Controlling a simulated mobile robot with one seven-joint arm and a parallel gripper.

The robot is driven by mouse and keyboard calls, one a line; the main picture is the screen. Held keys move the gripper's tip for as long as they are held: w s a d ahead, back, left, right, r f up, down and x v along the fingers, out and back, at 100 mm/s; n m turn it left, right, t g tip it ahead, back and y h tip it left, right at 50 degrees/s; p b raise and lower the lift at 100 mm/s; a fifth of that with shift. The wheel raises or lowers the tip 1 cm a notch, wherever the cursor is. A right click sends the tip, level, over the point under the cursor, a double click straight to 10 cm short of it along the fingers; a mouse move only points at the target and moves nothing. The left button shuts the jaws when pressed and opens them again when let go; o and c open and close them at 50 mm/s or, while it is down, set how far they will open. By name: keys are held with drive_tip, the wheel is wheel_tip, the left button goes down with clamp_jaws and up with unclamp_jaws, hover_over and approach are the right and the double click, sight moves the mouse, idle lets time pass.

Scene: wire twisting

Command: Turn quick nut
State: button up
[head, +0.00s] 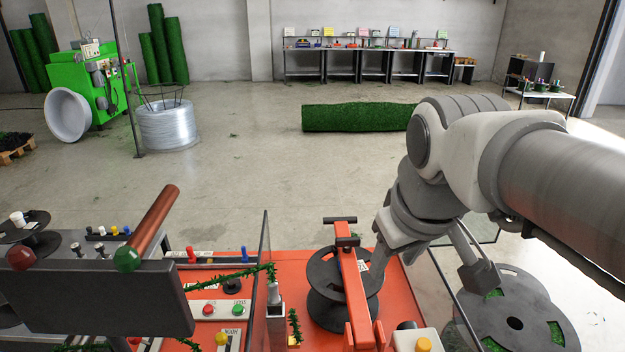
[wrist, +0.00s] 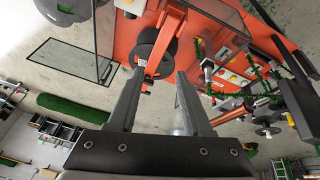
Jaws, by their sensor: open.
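A black spool (head: 325,283) sits on the orange machine (head: 400,305), with an orange arm (head: 352,280) lying across it. A dark crossbar handle (head: 340,219) is at the far end of this arm, with a small dark block (head: 347,241) nearer. I cannot tell for sure which part is the quick nut. My gripper (head: 428,272) is right of the spool, its fingers spread. In the wrist view my gripper (wrist: 160,71) is open and empty, with the spool (wrist: 150,54) beyond the fingertips. Whether the fingers touch anything is unclear.
A clear panel (head: 262,270) stands left of the spool. A dark box with a red-brown roller (head: 154,228) is at front left. Green tinsel wire (head: 235,275) crosses the machine. Another dark reel (head: 515,323) is at right. A green roll (head: 358,117) lies on open floor.

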drive_tip(key=w+r+n+g, duration=0.1)
drive_tip(key=w+r+n, duration=0.25)
drive_tip(key=w, duration=0.45)
drive_tip(key=n+g+p, duration=0.2)
drive_tip(key=n+g, duration=0.2)
drive_tip(key=n, duration=0.7)
hover_over(348, 238)
wheel_tip(348, 238, down, 7)
wheel_tip(348, 238, down, 17)
drive_tip(key=shift+r+b, duration=0.15)
drive_tip(key=shift+b, duration=0.15)
clamp_jaws()
